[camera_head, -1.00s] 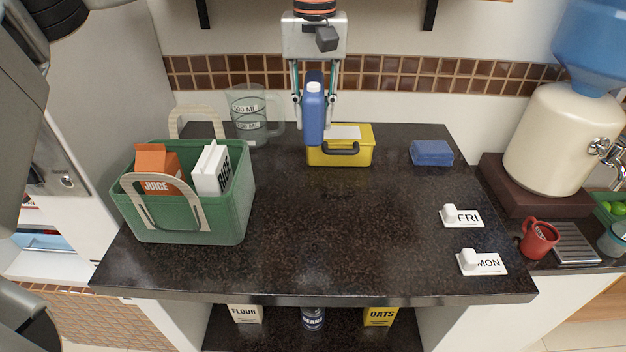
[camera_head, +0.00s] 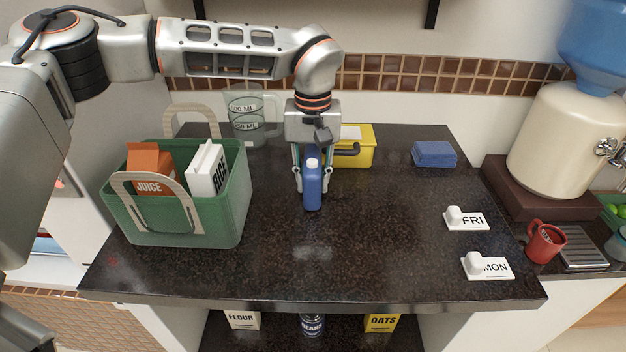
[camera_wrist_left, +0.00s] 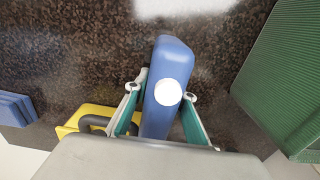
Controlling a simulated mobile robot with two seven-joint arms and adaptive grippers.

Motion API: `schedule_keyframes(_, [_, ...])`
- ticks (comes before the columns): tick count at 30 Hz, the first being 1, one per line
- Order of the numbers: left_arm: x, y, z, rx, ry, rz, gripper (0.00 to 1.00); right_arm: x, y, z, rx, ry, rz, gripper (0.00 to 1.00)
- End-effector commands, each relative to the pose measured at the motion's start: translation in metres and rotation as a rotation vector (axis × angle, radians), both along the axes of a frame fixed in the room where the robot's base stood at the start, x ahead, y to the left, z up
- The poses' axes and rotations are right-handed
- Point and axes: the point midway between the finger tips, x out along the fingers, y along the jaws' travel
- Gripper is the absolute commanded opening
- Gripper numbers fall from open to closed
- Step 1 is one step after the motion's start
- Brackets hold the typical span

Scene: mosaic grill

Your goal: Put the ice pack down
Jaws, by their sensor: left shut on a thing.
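The ice pack (camera_head: 312,187) is a blue, upright, bottle-shaped block with a white cap. My left gripper (camera_head: 312,185) points down and is shut on it, with a finger at each side. The ice pack is over the middle of the dark counter (camera_head: 350,265), in front of the yellow box; whether its base touches the counter I cannot tell. In the left wrist view the ice pack (camera_wrist_left: 168,60) sits between the fingers (camera_wrist_left: 162,97), its white cap facing the camera. My right gripper is not in view.
A green basket (camera_head: 225,215) with juice and rice cartons stands left. A yellow lunch box (camera_head: 358,150) and measuring jug (camera_head: 248,112) stand behind. A folded blue cloth (camera_head: 434,154) and FRI (camera_head: 467,219) and MON (camera_head: 488,267) tags lie right. The centre-right counter is clear.

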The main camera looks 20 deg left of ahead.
Motion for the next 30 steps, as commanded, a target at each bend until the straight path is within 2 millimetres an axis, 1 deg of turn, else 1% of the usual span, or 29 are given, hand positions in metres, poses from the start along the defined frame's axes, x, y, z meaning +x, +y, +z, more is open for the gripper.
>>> schedule_keyframes(1, [0.0,0.0,-0.003,-0.001,-0.001,0.0,0.0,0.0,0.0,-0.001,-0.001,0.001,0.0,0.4])
schedule_keyframes(8, [0.001,0.0,-0.002,-0.001,-0.003,0.0,0.0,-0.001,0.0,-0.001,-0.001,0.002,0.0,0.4])
schedule_keyframes(12, [0.001,0.0,-0.005,-0.001,-0.003,0.0,0.0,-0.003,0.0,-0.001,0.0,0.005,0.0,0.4])
schedule_keyframes(13, [0.001,0.0,-0.006,0.0,-0.003,0.0,0.32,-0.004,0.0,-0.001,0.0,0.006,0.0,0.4])
schedule_keyframes(14, [0.001,0.0,-0.006,0.0,-0.003,0.0,0.4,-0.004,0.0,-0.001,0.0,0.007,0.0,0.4])
schedule_keyframes(15, [0.001,0.0,-0.006,0.0,-0.002,0.0,0.41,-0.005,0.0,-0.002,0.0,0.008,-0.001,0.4])
schedule_keyframes(26, [0.001,0.0,-0.004,0.0,-0.002,0.0,0.41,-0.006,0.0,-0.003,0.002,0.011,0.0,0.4])
schedule_keyframes(29, [0.001,0.0,0.007,-0.001,-0.004,0.001,0.41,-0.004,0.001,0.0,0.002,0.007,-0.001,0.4])
schedule_keyframes(30, [0.001,0.0,0.013,0.0,-0.006,0.001,0.41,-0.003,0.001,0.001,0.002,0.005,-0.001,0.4])
